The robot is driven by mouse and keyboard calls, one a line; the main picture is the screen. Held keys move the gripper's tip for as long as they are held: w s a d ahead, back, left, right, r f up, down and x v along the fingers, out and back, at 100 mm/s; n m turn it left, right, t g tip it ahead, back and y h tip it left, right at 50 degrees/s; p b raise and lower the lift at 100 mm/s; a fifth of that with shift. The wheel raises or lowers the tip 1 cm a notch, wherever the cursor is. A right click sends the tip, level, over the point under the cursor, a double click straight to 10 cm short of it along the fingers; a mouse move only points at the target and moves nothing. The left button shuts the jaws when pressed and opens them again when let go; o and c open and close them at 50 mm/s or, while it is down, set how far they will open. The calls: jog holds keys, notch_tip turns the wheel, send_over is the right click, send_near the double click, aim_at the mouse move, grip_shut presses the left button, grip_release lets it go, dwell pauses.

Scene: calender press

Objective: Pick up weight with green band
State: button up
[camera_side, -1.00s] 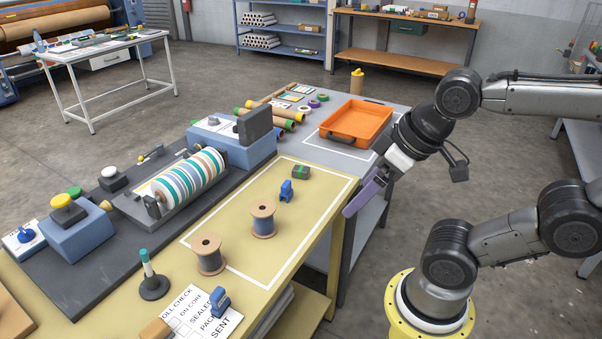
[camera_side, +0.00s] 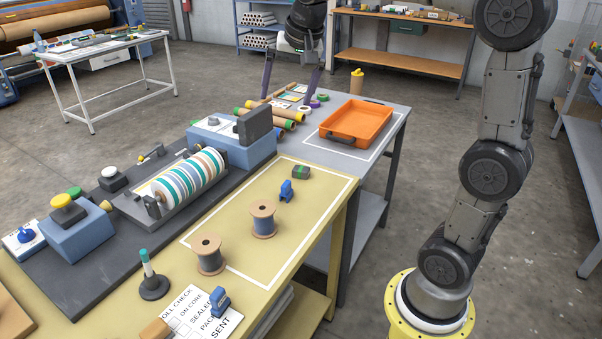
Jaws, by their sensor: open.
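My gripper (camera_side: 288,97) is at the top of the view, fingers pointing down, spread apart and empty. It appears above the far end of the table, in line with the cardboard tubes, well apart from the weight. Its exact height is hard to tell.
The roller press (camera_side: 188,177) stands to the left. An orange tray (camera_side: 356,123) sits on the grey table (camera_side: 390,108) behind. The yellow surface right of the spools is clear.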

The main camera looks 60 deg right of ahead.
jog(key=w+d+f+m+g, duration=0.1)
jog(key=w+d+f+m, duration=0.1)
jog(key=w+d+f, duration=0.35)
jog(key=m+g, duration=0.3)
send_over(301, 168)
jog(key=f, duration=2.1)
jog(key=shift+s+a, duration=0.15)
jog(key=shift+s, duration=0.2)
jog(key=shift+w+f, duration=0.2)
jog(key=shift+f, duration=1.4)
jog(key=shift+w+f, duration=0.15)
jog(key=shift+f, duration=1.45)
grip_shut()
jog(key=shift+r, duration=0.15)
